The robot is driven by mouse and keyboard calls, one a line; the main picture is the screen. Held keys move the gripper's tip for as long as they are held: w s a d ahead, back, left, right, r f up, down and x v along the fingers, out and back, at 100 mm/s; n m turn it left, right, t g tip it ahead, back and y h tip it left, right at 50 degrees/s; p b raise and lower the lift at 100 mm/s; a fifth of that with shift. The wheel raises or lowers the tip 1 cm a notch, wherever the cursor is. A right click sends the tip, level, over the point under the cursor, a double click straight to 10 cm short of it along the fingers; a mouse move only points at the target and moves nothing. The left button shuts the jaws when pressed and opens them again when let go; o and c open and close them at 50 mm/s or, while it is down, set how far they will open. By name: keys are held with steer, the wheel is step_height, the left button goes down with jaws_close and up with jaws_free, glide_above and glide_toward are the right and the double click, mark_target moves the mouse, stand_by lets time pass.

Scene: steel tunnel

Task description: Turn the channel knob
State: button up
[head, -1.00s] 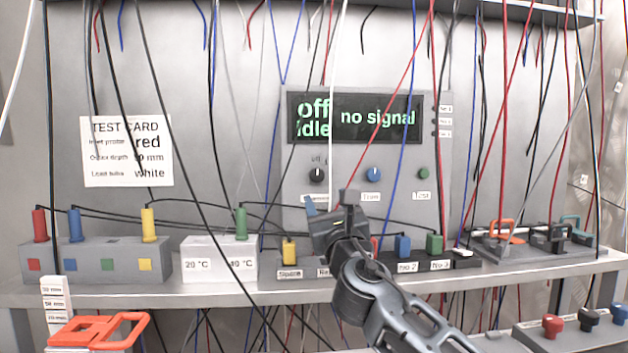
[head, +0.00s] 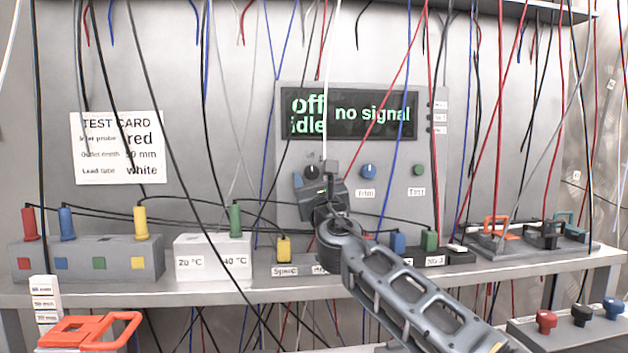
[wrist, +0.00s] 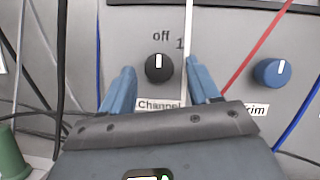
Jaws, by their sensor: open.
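The channel knob (wrist: 159,68) is round and black with a white pointer line that points up at "off". A "Channel" label (wrist: 160,104) sits below it on the grey panel. In the head view the knob (head: 311,172) shows just above my gripper. My gripper (wrist: 161,80) is open, its two blue fingers on either side of the knob in the wrist view. Whether the fingers touch the knob or how far off they are, I cannot tell. The panel's display (head: 349,114) reads "off", "idle" and "no signal".
A blue trim knob (wrist: 272,72) is to the right of the channel knob, with a green test button (head: 418,170) beyond it. A white cable (wrist: 187,40) and a red cable (wrist: 250,55) hang in front of the panel. Colored plugs and blocks line the shelf (head: 200,292).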

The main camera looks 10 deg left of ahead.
steer(key=shift+c, duration=0.2)
steer(key=c, duration=1)
